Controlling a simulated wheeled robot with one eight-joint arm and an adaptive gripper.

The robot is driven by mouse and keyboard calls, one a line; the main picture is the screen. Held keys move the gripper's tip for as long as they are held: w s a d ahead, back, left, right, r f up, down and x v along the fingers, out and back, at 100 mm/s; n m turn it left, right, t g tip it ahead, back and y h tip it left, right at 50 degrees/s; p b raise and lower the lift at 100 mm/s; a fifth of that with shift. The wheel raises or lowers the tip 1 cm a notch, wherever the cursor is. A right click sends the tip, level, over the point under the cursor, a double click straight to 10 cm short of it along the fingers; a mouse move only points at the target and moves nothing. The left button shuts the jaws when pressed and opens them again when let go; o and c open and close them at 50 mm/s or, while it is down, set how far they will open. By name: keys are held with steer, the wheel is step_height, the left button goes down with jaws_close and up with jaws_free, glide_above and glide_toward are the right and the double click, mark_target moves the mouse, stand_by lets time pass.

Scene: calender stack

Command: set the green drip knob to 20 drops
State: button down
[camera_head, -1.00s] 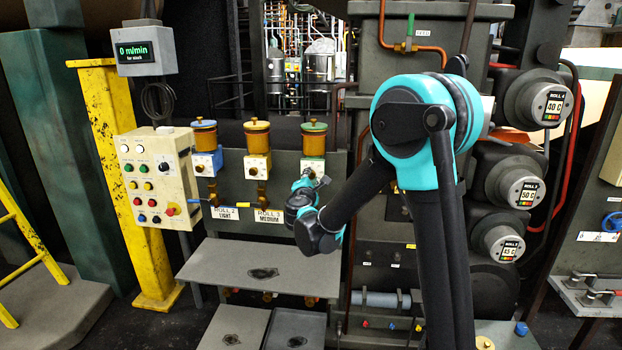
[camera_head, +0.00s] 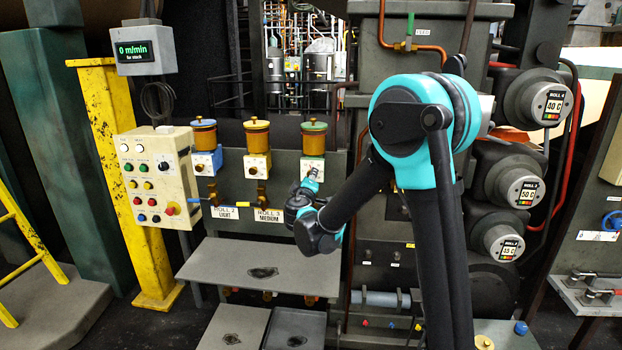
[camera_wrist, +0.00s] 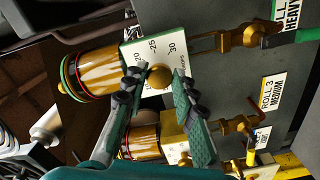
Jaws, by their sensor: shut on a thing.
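The green-topped drip oiler (camera_head: 314,140) is the rightmost of three on the grey panel. In the wrist view its amber jar (camera_wrist: 92,76) has a green ring, and its white dial plate (camera_wrist: 140,50) carries readable marks of 25 and 30. The brass drip knob (camera_wrist: 159,76) sits on that plate between my fingertips. My gripper (camera_wrist: 156,80) is shut on the knob; it shows small at the oiler in the head view (camera_head: 311,175). The fingers cover part of the dial, and I cannot tell which mark the knob points to.
A yellow oiler (camera_head: 257,138) and a blue oiler (camera_head: 206,146) stand to the left, with brass valves (camera_head: 263,195) below them. A grey shelf (camera_head: 215,262) juts out underneath. A control box (camera_head: 158,175) is further left. Roll housings (camera_head: 520,188) are at the right.

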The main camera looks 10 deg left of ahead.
steer(key=m, duration=1.2)
steer(key=shift+a+f, duration=0.15)
steer(key=shift+m, duration=0.3)
steer(key=c, duration=1.3)
jaws_free()
steer(key=shift+o, duration=0.2)
steer(key=shift+s, duration=0.1)
steer(key=s, duration=1.1)
steer(key=shift+s+a, duration=0.2)
steer(key=shift+s, duration=0.2)
